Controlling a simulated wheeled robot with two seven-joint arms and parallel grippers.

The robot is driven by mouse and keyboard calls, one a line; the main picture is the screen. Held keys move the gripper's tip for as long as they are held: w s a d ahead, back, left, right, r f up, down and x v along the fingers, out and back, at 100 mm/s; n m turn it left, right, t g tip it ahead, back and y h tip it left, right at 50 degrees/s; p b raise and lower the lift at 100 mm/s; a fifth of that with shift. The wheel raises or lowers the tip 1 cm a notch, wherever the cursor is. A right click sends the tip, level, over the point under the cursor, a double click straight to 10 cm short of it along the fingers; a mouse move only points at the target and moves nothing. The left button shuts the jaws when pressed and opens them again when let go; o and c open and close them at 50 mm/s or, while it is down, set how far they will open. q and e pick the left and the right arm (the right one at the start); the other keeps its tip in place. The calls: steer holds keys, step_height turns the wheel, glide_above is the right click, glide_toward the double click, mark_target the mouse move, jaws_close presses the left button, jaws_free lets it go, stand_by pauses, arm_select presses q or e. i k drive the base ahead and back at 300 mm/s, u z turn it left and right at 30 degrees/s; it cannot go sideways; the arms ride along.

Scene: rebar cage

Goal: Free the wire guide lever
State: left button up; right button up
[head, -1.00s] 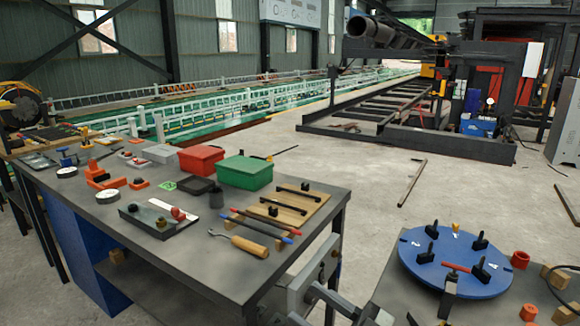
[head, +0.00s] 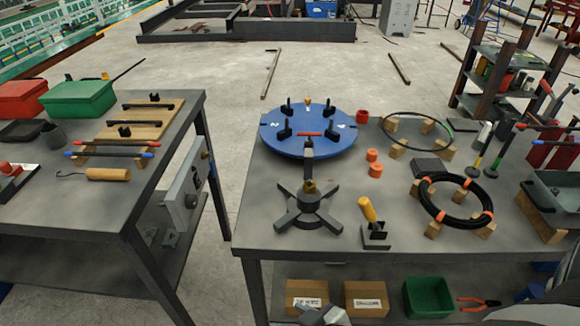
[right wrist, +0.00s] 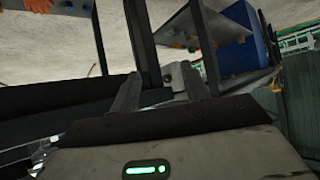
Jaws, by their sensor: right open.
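A yellow-handled lever (head: 368,210) stands tilted on a small dark base at the front of the right bench; I cannot tell if it is the wire guide lever. A blue turntable (head: 290,145) with several black posts and a red bar (head: 310,134) lies behind it. A dark arm runs from the turntable to a cross-shaped stand (head: 308,207). My right gripper (right wrist: 160,88) is open in the right wrist view, with no object visibly held. Between its fingers, a pale plate (right wrist: 180,76) with a hole shows beyond. My left gripper is not in view.
The right bench (head: 275,235) also holds a black cable coil (head: 455,202) on wooden blocks. The left bench (head: 60,215) carries red and green boxes and tools. A grey panel (head: 180,190) hangs on its side. A floor gap separates the benches.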

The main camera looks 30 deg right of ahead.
mark_target(364, 204)
steer(key=z, duration=0.55)
steer(key=k, duration=0.55)
steer(key=z, duration=1)
steer(key=i, duration=0.5)
steer(key=z, duration=0.05)
